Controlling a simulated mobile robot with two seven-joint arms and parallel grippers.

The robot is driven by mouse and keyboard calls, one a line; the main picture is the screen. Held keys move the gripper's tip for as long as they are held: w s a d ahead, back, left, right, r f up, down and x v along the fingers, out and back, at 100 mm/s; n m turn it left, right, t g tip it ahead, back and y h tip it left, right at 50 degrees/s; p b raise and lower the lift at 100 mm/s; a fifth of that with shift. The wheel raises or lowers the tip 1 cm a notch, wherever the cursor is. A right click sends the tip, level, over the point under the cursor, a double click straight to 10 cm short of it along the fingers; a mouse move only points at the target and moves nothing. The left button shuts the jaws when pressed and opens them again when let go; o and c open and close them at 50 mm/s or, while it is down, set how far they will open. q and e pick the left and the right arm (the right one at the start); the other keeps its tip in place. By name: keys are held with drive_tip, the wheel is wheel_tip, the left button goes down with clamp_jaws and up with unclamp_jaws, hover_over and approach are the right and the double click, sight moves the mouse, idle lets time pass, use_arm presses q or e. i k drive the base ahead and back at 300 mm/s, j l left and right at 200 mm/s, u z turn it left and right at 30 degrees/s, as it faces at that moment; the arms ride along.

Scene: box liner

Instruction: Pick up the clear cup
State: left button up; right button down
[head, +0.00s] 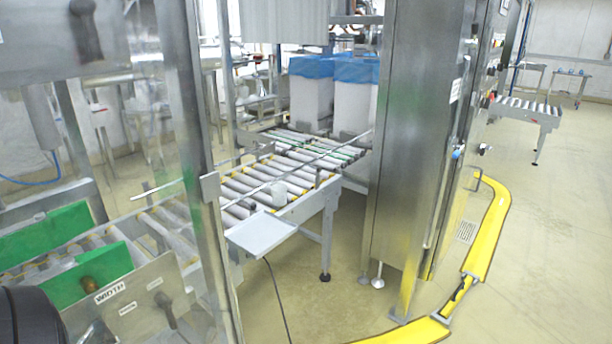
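I cannot make out a clear cup for certain in the head view. A small greyish object (278,193) sits at the near side of the roller conveyor (238,192), and it is too small to tell what it is. Neither of my grippers shows in this view. A dark rounded shape at the bottom left corner is cut off, and I cannot tell what it is.
A steel cabinet (415,150) stands right of the conveyor. A pale tray (260,233) juts out from the conveyor's near end. A yellow floor guard (489,235) curves along the right. Blue-lined white boxes (311,95) stand behind. The floor at right is open.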

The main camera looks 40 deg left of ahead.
sight(278, 190)
drive_tip(key=i+u, duration=0.15)
drive_tip(key=i, duration=0.3)
drive_tip(key=i+l+u, duration=0.1)
drive_tip(key=i, duration=0.35)
drive_tip(key=i+l+u, duration=0.15)
drive_tip(key=i, duration=0.3)
drive_tip(key=i+u, duration=0.2)
drive_tip(key=u, duration=0.25)
drive_tip(key=i+u, duration=0.25)
drive_tip(key=u, duration=0.2)
drive_tip(key=i+l+u, duration=0.2)
drive_tip(key=u, duration=0.25)
drive_tip(key=i+u, duration=0.2)
drive_tip(key=u, duration=0.25)
drive_tip(key=i+u, duration=0.2)
drive_tip(key=u, duration=0.2)
drive_tip(key=i+l+u, duration=0.15)
drive_tip(key=u, duration=0.3)
drive_tip(key=i+l+u, duration=0.4)
